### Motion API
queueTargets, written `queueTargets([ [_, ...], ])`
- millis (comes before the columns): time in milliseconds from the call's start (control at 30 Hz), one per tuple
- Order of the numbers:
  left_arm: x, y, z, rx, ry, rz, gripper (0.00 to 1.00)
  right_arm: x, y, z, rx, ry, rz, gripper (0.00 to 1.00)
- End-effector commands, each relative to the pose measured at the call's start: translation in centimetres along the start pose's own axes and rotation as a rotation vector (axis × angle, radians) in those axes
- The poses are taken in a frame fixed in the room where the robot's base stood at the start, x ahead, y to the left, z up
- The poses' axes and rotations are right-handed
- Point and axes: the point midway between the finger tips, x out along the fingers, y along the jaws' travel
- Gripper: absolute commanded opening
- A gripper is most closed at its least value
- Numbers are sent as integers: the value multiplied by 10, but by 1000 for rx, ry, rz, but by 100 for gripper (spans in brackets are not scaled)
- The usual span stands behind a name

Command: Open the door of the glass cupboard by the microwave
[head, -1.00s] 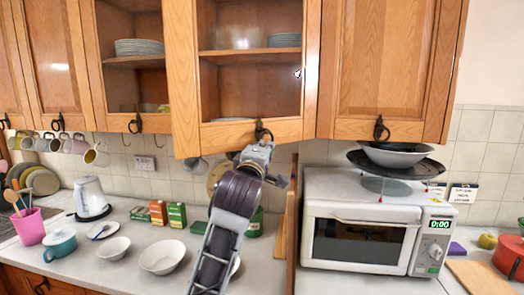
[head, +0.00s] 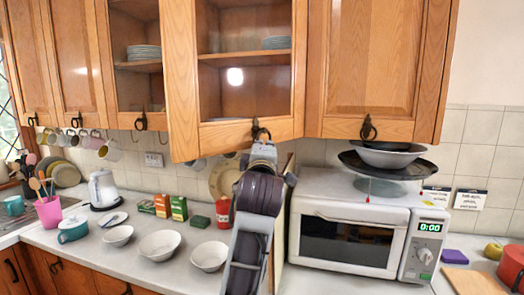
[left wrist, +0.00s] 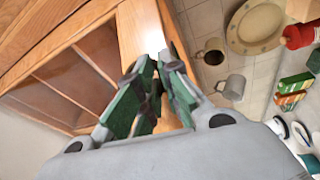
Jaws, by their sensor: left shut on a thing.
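The glass cupboard door (head: 184,85) has a wooden frame and hangs up and left of the microwave (head: 350,240). Plates show through its pane. Its lower left corner hangs lower than the neighbouring doors, so it seems to stand slightly out; how far is unclear. Its dark ring handle (head: 258,132) is on the bottom rail. My left gripper (head: 262,148) reaches up from below and is shut on this handle. In the left wrist view, the green-padded fingers (left wrist: 150,92) close around the dark handle at the door's wooden edge (left wrist: 135,30). My right gripper is not in view.
A wooden cupboard door (head: 375,60) adjoins on the right. Black and white bowls (head: 388,158) stand on the microwave. Below are a red bottle (head: 223,212), small boxes (head: 179,208), white bowls (head: 160,244) and a kettle (head: 103,188). Mugs (head: 110,150) hang under the cupboards.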

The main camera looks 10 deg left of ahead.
Motion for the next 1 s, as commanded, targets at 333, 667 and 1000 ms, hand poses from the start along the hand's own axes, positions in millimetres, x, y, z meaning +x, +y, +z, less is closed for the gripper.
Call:
queueTargets([
  [333, 0, -2, 3, 1, 0, -5, 0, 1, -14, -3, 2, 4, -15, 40],
  [667, 0, -1, 2, 1, 1, -3, 29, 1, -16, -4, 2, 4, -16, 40],
  [1000, 0, 0, 1, 1, 2, -1, 29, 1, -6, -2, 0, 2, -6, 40],
])
